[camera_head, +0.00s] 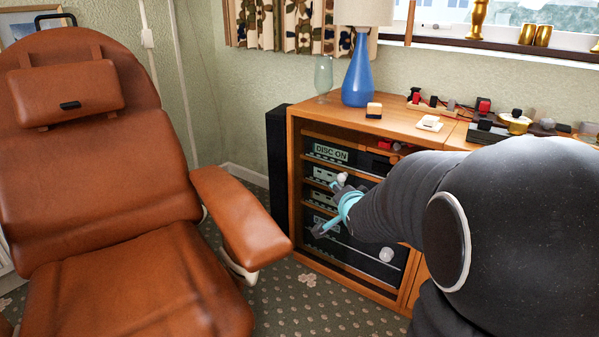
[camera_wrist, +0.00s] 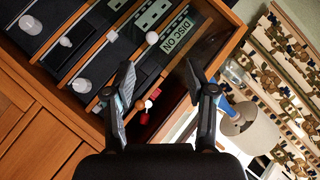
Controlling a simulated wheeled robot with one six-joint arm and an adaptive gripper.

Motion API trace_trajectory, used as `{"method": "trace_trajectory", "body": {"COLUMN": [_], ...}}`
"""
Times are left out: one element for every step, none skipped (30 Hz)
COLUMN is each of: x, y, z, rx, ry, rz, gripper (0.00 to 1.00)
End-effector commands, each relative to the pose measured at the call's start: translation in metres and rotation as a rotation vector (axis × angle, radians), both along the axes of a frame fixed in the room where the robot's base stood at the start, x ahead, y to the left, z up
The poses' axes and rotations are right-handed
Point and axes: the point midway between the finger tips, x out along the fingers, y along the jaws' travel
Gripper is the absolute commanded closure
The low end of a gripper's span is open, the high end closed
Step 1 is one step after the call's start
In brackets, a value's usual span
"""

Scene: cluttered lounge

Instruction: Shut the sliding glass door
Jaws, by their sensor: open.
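The wooden cabinet (camera_head: 295,170) has an open-looking front with stacked black audio units inside, one labelled "DISC ON" (camera_head: 331,153). The sliding glass door's pane is hard to make out against the dark interior, so I cannot tell how far it stands open. My gripper (camera_head: 326,203) is in front of the cabinet, its fingers apart and nothing visible between them. In the wrist view, my gripper (camera_wrist: 160,70) faces the shelves, near the "DISC ON" unit (camera_wrist: 177,35) and the cabinet's wooden side edge (camera_wrist: 222,12). My arm hides the cabinet's right part.
A brown leather recliner (camera_head: 110,190) stands at the left, its armrest (camera_head: 240,215) close to the cabinet. A black speaker (camera_head: 279,165) stands beside the cabinet. A blue lamp (camera_head: 360,75), a glass vase (camera_head: 323,75) and small items stand on top. Patterned carpet (camera_head: 305,300) shows between.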

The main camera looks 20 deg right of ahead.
Motion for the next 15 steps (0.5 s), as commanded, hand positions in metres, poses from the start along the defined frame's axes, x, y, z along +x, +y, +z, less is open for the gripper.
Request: {"method": "trace_trajectory", "body": {"x": [0.013, 0.021, 0.030, 0.036, 0.041, 0.047, 0.051, 0.055, 0.059, 0.061, 0.063, 0.065, 0.066, 0.067, 0.068], "y": [-0.012, -0.018, -0.026, -0.031, -0.037, -0.043, -0.048, -0.052, -0.057, -0.061, -0.064, -0.067, -0.069, -0.071, -0.073], "z": [-0.016, -0.021, -0.027, -0.033, -0.037, -0.043, -0.048, -0.053, -0.058, -0.062, -0.065, -0.069, -0.071, -0.073, -0.075], "rx": [0.058, 0.094, 0.144, 0.182, 0.221, 0.269, 0.305, 0.340, 0.383, 0.413, 0.441, 0.474, 0.496, 0.516, 0.537], "ry": [-0.045, -0.081, -0.127, -0.159, -0.193, -0.234, -0.264, -0.291, -0.326, -0.350, -0.371, -0.395, -0.411, -0.425, -0.441], "rz": [-0.024, -0.036, -0.047, -0.054, -0.060, -0.065, -0.068, -0.070, -0.071, -0.070, -0.069, -0.067, -0.066, -0.065, -0.062], "gripper": [0.44, 0.44, 0.44, 0.44, 0.44, 0.44, 0.44, 0.44, 0.44, 0.44, 0.44, 0.44, 0.44, 0.44, 0.44]}}
